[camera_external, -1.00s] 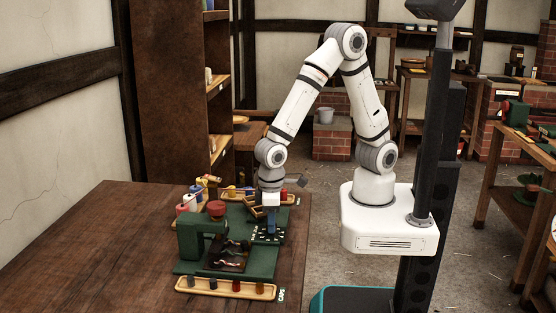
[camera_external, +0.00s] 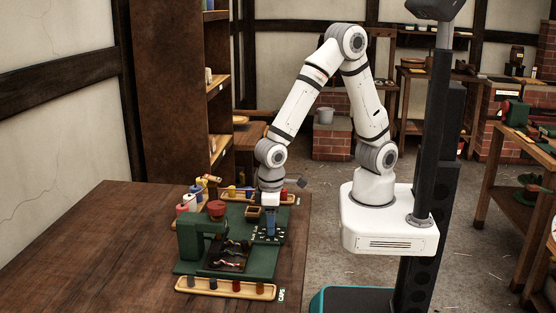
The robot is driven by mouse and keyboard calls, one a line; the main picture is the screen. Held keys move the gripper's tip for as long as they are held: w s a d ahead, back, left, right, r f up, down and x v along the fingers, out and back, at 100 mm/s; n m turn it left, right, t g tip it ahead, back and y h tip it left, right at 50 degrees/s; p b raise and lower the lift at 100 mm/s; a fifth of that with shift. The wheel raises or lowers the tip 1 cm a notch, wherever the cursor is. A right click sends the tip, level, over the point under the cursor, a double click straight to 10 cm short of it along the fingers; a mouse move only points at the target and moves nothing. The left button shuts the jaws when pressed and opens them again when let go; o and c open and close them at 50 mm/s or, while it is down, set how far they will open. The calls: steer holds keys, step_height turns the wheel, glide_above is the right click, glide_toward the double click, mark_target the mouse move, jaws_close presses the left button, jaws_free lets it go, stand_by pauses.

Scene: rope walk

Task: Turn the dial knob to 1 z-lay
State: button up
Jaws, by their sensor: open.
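My gripper (camera_external: 270,226) points down over the right part of a green machine (camera_external: 190,240) on the wooden table. Its blue-tipped fingers are at a dark panel with small white marks (camera_external: 262,238). The dial knob cannot be made out; it may be hidden behind the fingers. The marks on the panel are too small to read. I cannot tell from this view whether the fingers touch anything.
A tray (camera_external: 228,287) with several small coloured pieces lies in front of the machine, beside a "CAPS" label. Another tray (camera_external: 286,199) with coloured pieces lies behind. Coloured spools (camera_external: 190,202) stand at the left. The table's left side (camera_external: 100,250) is clear.

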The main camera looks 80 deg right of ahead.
step_height(320, 180, up, 8)
steer(key=shift+f, duration=0.1)
stand_by(0.4)
stand_by(0.4)
steer(key=s+d+r+t, duration=0.1)
steer(key=s+d+r, duration=0.2)
steer(key=d, duration=0.9)
steer(key=s+d+r+m+t, duration=0.1)
steer(key=s+d+r, duration=0.3)
steer(key=d, duration=0.9)
steer(key=shift+d+r+t, duration=0.3)
steer(key=shift+r, duration=0.65)
steer(key=shift+s, duration=0.1)
